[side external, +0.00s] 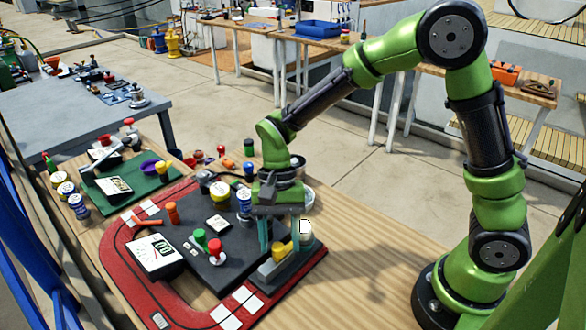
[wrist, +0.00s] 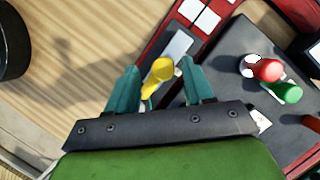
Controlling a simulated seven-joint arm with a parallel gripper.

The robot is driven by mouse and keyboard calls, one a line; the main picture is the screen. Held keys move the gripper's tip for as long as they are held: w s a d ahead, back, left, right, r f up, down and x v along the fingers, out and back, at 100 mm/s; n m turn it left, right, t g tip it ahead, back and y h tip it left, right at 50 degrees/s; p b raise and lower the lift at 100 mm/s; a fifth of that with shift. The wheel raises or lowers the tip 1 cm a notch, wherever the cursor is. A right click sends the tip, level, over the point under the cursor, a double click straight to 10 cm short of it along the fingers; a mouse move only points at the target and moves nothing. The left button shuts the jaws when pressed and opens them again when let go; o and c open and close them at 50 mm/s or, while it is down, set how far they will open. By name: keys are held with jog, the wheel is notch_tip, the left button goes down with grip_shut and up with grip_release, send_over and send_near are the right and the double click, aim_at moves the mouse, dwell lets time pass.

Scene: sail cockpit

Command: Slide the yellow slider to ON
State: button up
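The yellow slider (side external: 279,251) stands on a grey slider base at the right edge of the dark control panel (side external: 205,280). It also shows in the wrist view (wrist: 158,72), where the grey base (wrist: 178,46) extends up and to the right of it. My gripper (side external: 283,240) points down over the slider. In the wrist view my gripper (wrist: 158,78) has its two teal fingers apart, one on each side of the yellow knob, with gaps visible. No ON or OFF marking can be read.
A red knob (wrist: 267,70) and a green knob (wrist: 288,92) stand on the panel beside the slider. A white display box (side external: 155,255) and orange knob (side external: 172,212) are farther left. Several jars and a white cup (side external: 306,227) stand near my gripper. Bare wood lies toward my base.

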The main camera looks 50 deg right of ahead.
jog(key=v, duration=1.6)
jog(key=shift+r, duration=0.4)
jog(key=s+d+n+t, duration=0.2)
jog(key=s+d+t, duration=0.1)
jog(key=s+t, duration=0.2)
jog(key=s+d+r+n+t+h, duration=0.1)
jog(key=s+d+n+t, duration=0.2)
jog(key=s, duration=0.4)
jog(key=shift+s+d+t, duration=0.4)
jog(key=shift+d+t, duration=0.35)
jog(key=shift+t, duration=0.45)
